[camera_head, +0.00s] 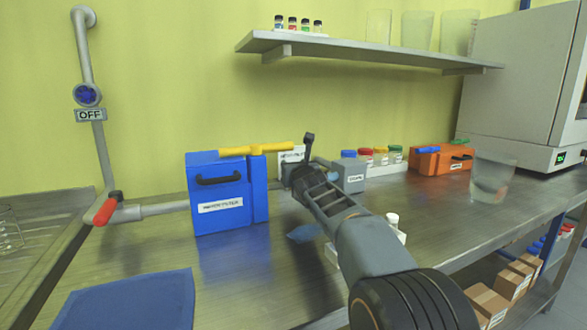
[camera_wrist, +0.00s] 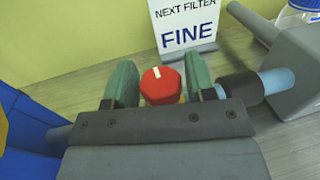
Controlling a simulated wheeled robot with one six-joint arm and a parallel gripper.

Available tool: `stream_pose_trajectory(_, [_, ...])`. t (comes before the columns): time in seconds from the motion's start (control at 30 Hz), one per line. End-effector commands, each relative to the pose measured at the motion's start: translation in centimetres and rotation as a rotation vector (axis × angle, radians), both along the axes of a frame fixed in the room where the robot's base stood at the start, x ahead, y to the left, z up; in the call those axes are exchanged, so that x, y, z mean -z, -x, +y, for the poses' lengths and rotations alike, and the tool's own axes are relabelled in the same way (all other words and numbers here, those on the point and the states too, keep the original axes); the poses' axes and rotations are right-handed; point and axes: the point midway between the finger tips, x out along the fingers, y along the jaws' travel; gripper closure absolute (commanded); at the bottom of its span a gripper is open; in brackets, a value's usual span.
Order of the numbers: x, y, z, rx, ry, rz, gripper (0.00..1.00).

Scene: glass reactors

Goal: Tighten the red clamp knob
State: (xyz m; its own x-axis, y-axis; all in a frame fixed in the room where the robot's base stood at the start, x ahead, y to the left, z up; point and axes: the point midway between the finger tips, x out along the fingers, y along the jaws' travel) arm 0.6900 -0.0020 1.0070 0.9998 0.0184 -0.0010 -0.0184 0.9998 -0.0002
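The red clamp knob (camera_wrist: 161,86) has a white mark on its top and shows in the wrist view between my fingers. My gripper (camera_wrist: 162,84) is open, with one green finger pad on each side of the knob. Narrow gaps seem to show on both sides; I cannot tell if either pad touches it. In the head view my gripper (camera_head: 303,172) is over the bench between the blue filter box (camera_head: 219,205) and the small grey box (camera_head: 350,177). The knob is hidden there by my gripper.
A sign reading "NEXT FILTER FINE" (camera_wrist: 183,25) stands behind the knob. A blue pipe (camera_wrist: 277,80) runs into the grey box on the right. A yellow handle (camera_head: 255,149) tops the blue box. A red-handled valve (camera_head: 106,209) is at left. A glass beaker (camera_head: 491,178) stands at right.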

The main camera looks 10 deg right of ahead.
Motion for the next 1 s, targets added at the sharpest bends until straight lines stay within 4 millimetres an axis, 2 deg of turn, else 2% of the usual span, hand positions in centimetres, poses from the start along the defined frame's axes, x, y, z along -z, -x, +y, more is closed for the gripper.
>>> stream_pose_trajectory(0.03, [0.0,0.0,0.0,0.000,0.000,0.000,0.45])
stream_pose_trajectory(0.13, [0.0,0.0,0.0,0.000,0.000,0.000,0.35])
stream_pose_trajectory(0.47, [0.0,0.5,0.0,0.000,0.000,-0.001,0.35])
stream_pose_trajectory(0.57, [0.1,1.7,0.0,0.000,0.000,-0.003,0.35])
stream_pose_trajectory(1.0, [-0.1,10.3,-0.2,0.000,0.001,-0.002,0.35])
